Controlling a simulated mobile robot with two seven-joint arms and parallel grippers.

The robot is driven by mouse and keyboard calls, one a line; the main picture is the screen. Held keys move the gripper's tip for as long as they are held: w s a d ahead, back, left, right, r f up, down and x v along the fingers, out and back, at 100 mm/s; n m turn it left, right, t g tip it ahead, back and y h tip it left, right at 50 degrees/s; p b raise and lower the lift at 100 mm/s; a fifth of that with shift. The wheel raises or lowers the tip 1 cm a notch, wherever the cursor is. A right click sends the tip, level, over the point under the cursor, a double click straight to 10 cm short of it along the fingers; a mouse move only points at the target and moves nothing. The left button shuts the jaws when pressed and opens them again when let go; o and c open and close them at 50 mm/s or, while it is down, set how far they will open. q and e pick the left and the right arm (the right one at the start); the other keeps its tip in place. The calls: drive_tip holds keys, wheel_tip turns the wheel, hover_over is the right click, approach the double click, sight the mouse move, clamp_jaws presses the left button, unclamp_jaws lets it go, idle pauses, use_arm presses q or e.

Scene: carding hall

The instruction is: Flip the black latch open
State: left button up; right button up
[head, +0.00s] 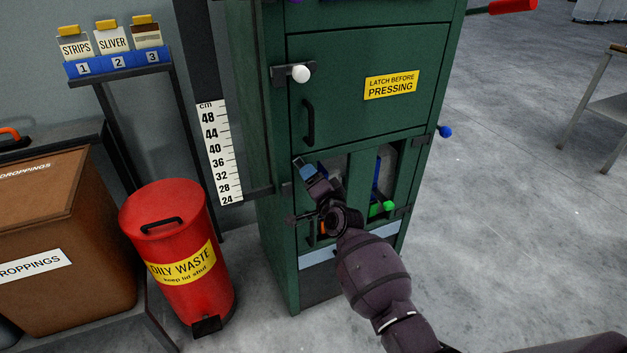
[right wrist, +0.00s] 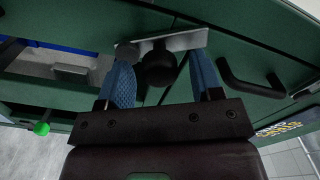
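The black latch knob (right wrist: 158,68) sits on a grey metal plate (right wrist: 185,40) on the green cabinet, in the right wrist view. My right gripper (right wrist: 161,60) is open, with one blue finger on each side of the knob. The left finger in that view looks very close to it; I cannot tell whether it touches. In the head view my right gripper (head: 308,170) is at the cabinet's left side, below the door's black handle (head: 308,122), and hides the black latch. My left gripper is not in view.
The green cabinet (head: 274,240) also has a white-knobbed latch (head: 300,74), a green knob (head: 382,209) and a blue knob (head: 445,131). A red waste bin (head: 165,210) and a brown box (head: 75,240) stand left.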

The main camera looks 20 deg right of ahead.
drive_tip(key=s+p, duration=0.2)
drive_tip(key=s, duration=0.8)
drive_tip(key=shift+s+d, duration=0.2)
drive_tip(key=shift+s, duration=0.2)
idle(0.4)
